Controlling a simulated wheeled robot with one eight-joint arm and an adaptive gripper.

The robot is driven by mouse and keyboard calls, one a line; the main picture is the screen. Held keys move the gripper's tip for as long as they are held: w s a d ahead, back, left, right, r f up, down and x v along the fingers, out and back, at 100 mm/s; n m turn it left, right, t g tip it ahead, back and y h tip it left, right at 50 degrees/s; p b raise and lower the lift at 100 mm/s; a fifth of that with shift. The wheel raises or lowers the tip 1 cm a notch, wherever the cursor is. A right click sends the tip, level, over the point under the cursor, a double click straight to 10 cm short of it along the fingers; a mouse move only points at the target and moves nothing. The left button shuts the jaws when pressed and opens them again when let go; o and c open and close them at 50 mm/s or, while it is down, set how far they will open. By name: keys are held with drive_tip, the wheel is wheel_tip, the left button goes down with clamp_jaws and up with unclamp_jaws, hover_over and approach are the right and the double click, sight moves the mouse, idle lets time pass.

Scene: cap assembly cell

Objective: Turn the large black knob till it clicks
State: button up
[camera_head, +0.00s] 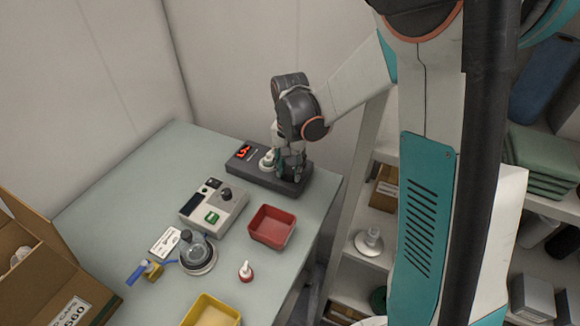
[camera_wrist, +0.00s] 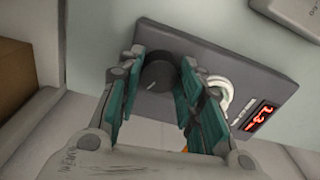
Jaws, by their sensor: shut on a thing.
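The large black knob (camera_wrist: 157,76) is round with a pale pointer line. It sits on a dark grey panel (camera_wrist: 218,62), near the end away from the red lit display (camera_wrist: 260,117). My gripper (camera_wrist: 164,66) has its teal-padded fingers on both sides of the knob and is shut on it. In the head view the same dark panel (camera_head: 238,169) lies at the back of the table, and my gripper (camera_head: 289,172) is lowered over its right end, hiding the knob. The display's digits are too small to read surely.
A white round fitting (camera_head: 267,160) stands on the panel close beside my gripper. A grey box with a smaller black knob (camera_head: 226,193), a red tray (camera_head: 271,227), a glass vessel (camera_head: 197,252) and a small red-white bottle (camera_head: 246,271) stand nearer. The table's right edge is close.

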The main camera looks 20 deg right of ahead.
sight(290, 171)
drive_tip(key=shift+m, duration=0.6)
drive_tip(key=o, duration=1.1)
drive_tip(key=shift+c, duration=0.2)
drive_tip(key=shift+r, duration=0.1)
wheel_tip(290, 171, up, 12)
drive_tip(key=shift+s, duration=0.1)
